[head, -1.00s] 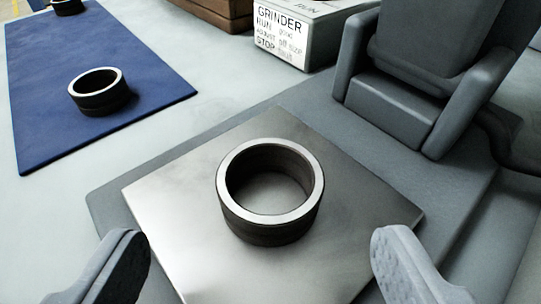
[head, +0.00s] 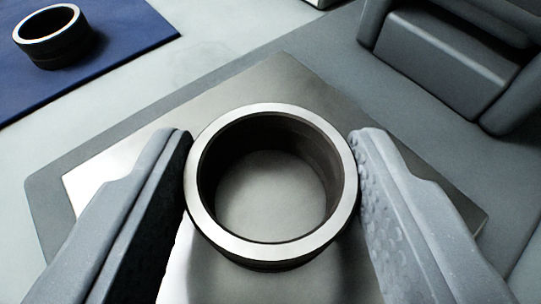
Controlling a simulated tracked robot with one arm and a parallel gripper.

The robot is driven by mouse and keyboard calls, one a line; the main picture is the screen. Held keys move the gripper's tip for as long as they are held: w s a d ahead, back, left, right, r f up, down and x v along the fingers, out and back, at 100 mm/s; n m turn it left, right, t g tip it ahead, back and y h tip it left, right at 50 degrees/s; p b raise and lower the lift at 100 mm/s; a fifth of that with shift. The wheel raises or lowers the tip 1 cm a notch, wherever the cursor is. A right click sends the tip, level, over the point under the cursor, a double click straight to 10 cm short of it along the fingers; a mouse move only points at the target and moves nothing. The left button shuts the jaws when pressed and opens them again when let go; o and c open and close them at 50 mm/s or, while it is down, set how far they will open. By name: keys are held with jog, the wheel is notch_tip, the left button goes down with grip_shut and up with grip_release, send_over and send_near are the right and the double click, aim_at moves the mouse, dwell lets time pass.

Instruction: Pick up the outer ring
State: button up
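The outer ring (head: 270,249) is a dark, thick-walled metal ring with a bright top rim. It is upright at the middle of the view, over a square metal plate (head: 130,175). The plate shows through its opening. My gripper (head: 271,142) has one grey, textured finger on each side of the ring, and both fingers press against its outer wall. I cannot tell whether the ring's underside still touches the plate. A second, similar ring (head: 58,52) lies on a blue mat (head: 128,38) at the upper left, apart from my gripper.
A grey machine block (head: 445,65) stands at the upper right, beyond the plate. The plate lies on a larger grey base (head: 50,190). The pale table surface (head: 215,40) between the mat and the base is clear.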

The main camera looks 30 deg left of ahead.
jog(key=shift+c, duration=0.4)
jog(key=shift+r, duration=0.55)
notch_tip(320, 180, up, 3)
jog(key=shift+f+p, duration=0.1)
jog(key=shift+p, duration=0.5)
jog(key=s+a+r, duration=0.1)
jog(key=s, duration=1.5)
